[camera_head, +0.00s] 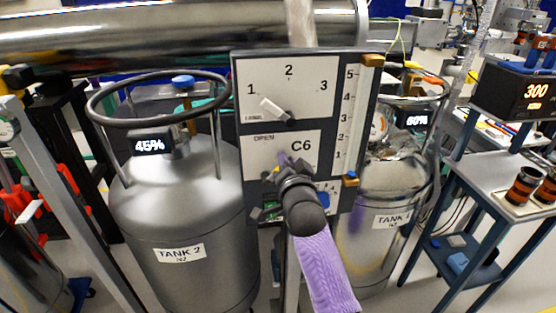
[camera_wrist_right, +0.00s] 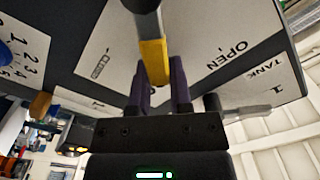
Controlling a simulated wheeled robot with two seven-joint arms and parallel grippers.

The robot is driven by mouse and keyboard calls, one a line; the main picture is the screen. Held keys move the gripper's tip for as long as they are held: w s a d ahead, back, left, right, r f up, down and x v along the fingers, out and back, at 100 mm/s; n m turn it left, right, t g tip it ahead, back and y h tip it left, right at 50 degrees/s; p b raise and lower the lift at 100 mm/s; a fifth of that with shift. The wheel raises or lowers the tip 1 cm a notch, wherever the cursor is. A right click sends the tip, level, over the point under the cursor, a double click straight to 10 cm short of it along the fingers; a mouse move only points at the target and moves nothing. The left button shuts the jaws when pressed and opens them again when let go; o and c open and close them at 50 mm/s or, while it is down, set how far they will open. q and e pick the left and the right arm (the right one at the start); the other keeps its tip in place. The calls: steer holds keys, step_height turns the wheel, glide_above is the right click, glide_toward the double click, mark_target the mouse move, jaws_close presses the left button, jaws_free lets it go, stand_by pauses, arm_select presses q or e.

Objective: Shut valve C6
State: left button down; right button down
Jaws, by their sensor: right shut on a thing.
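The C6 valve sits on the lower white plate (camera_head: 308,146) of an upright dark panel, marked "C6" and "OPEN". My right gripper (camera_head: 282,166) is in front of this plate and hides most of the valve in the head view. In the right wrist view, a lever with a yellow end (camera_wrist_right: 153,62) runs down between the purple fingers of my right gripper (camera_wrist_right: 160,92), which is shut on it. The word "OPEN" shows to the right of the lever there, and a small blurred label to its left. My left gripper is in neither view.
Above C6 is a dial plate (camera_head: 265,75) numbered 1 to 3 with a pale pointer. A vertical scale (camera_head: 350,110) lines the panel's right side. Tank 2 (camera_head: 180,215) stands left, Tank 1 (camera_head: 385,210) right. A large metal pipe (camera_head: 180,30) crosses above.

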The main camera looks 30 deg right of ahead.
steer(key=shift+s+d+f+m+p, duration=0.15)
steer(key=shift+d+f+m, duration=0.2)
steer(key=shift+f+m, duration=0.7)
steer(key=shift+s+d+f+m+p, duration=0.1)
steer(key=shift+d+f+m, duration=0.3)
steer(key=shift+m, duration=1.3)
steer(key=shift+s+d+f+m+p, duration=0.15)
steer(key=shift+d+f+m, duration=0.15)
steer(key=shift+f+m, duration=0.75)
steer(key=shift+r+m, duration=0.25)
steer(key=shift+m, duration=0.15)
steer(key=c, duration=0.5)
jaws_free()
steer(key=shift+c, duration=0.2)
